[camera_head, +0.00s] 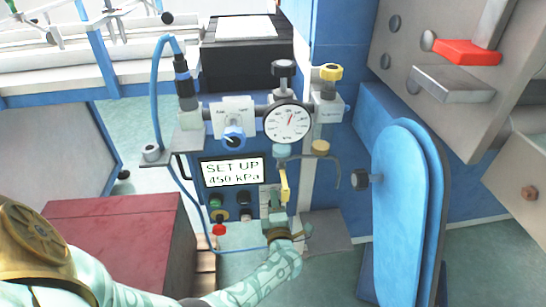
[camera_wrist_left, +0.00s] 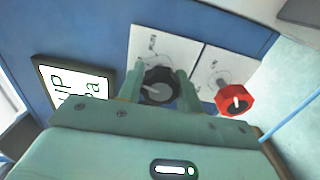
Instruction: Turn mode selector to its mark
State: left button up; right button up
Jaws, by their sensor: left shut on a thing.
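The mode selector is a black round knob (camera_wrist_left: 158,86) with a pale pointer line, on a white plate (camera_wrist_left: 150,48) with small dark lettering that I cannot read. My left gripper (camera_wrist_left: 160,84) is shut on this knob, one finger on each side. In the head view my left arm comes in from the lower left, and the left gripper (camera_head: 274,196) is at the panel, hiding the knob. The display (camera_head: 232,171) to its left reads "SET UP" and "450 kPa". I cannot tell which mark the pointer meets. My right gripper is not in view.
A red knob (camera_wrist_left: 235,100) sits on the neighbouring plate, close to the right finger. A pressure gauge (camera_head: 288,121) and a blue knob (camera_head: 233,138) are above the display. A tall blue padded piece (camera_head: 405,215) stands to the right, and a red-topped box (camera_head: 125,235) to the left.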

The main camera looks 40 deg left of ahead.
pick_arm(q)
jog(key=m, duration=0.4)
jog(key=shift+d+f+m+p, duration=0.1)
jog(key=shift+d+m+p, duration=0.05)
jog(key=shift+m+p, duration=0.2)
jog(key=m, duration=0.3)
jog(key=shift+m+p, duration=0.3)
jog(key=shift+m, duration=0.35)
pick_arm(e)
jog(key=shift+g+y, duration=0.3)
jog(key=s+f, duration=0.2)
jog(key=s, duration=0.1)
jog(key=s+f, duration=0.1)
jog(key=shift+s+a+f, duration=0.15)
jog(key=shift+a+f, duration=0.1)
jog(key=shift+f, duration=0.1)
pick_arm(q)
jog(key=shift+f, duration=0.1)
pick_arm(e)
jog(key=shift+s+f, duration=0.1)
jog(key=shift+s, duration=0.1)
pick_arm(q)
jog(key=o, duration=1)
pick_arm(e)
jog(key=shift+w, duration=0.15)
pick_arm(q)
jog(key=shift+s, duration=0.1)
